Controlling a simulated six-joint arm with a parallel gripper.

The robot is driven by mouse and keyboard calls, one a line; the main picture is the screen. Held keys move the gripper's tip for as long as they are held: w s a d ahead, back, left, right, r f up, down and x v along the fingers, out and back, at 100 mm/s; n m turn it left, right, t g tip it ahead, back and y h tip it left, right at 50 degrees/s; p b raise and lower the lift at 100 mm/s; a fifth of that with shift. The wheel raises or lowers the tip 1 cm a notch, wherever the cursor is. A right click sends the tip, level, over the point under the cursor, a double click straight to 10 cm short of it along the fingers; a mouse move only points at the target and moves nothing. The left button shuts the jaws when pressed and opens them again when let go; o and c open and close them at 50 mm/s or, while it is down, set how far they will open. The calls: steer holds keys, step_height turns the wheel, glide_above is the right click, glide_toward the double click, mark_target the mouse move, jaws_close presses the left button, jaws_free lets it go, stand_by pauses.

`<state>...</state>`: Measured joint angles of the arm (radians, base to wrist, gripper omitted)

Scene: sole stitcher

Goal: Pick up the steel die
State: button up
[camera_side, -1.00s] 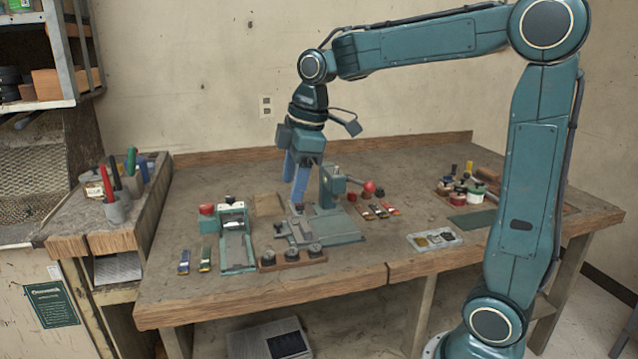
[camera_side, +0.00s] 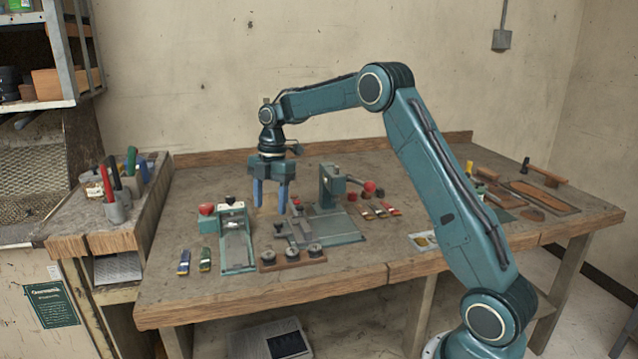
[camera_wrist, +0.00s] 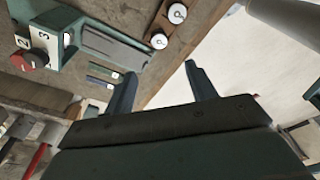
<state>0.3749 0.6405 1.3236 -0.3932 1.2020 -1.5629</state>
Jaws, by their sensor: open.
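Several round steel pieces, which look like dies, sit in a wooden rack (camera_side: 294,260) at the front of the bench. In the wrist view two of them show, a nearer one (camera_wrist: 159,41) and a farther one (camera_wrist: 177,13), with dark marks on top. I cannot tell which is the steel die of the task. My gripper (camera_side: 270,208) is open and points down above the bench, behind the rack and left of the green press (camera_side: 334,228). In the wrist view my gripper (camera_wrist: 160,72) has nothing between its fingers.
A green fixture with a red knob (camera_side: 235,238) stands left of the rack. Small blue and green tools (camera_side: 184,262) lie left of it. Several small coloured items (camera_side: 379,210) lie right of the press.

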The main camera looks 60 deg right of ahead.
steer(key=shift+w+d+f, duration=0.1)
steer(key=shift+d+f, duration=0.05)
steer(key=shift+f, duration=0.1)
steer(key=shift+f, duration=0.1)
glide_above(269, 253)
steer(key=shift+d+f, duration=0.2)
steer(key=shift+f, duration=1.9)
steer(key=shift+d+f, duration=0.2)
steer(key=shift+f, duration=1.85)
steer(key=shift+a+f, duration=0.25)
steer(key=shift+f, duration=1.05)
steer(key=shift+a+f, duration=0.2)
steer(key=shift+f, duration=1.05)
